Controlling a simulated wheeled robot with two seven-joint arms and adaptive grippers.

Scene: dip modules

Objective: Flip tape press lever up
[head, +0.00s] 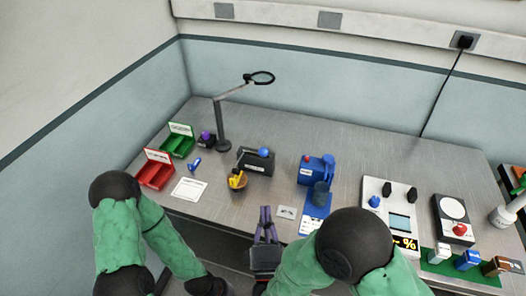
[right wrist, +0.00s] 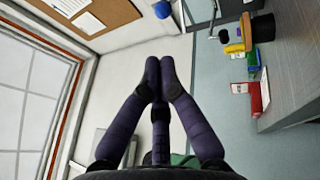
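A dark grey box (head: 256,161) with a blue ball knob (head: 264,152) on its top stands mid-table. To its right is a blue machine (head: 309,170) with a red button and a blue base plate. I cannot tell for sure which is the tape press, nor the lever's exact position. My right gripper (head: 265,217) is at the table's front edge, below and between these two, apart from both. In the right wrist view my right gripper (right wrist: 160,72) has its fingertips together with nothing between them.
A yellow-topped round holder (head: 238,182) sits in front of the grey box. Red (head: 155,172) and green (head: 178,142) bins stand at left, near a magnifier lamp (head: 222,125). A white tester (head: 390,207) and small coloured modules (head: 467,260) occupy the right. The back middle is clear.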

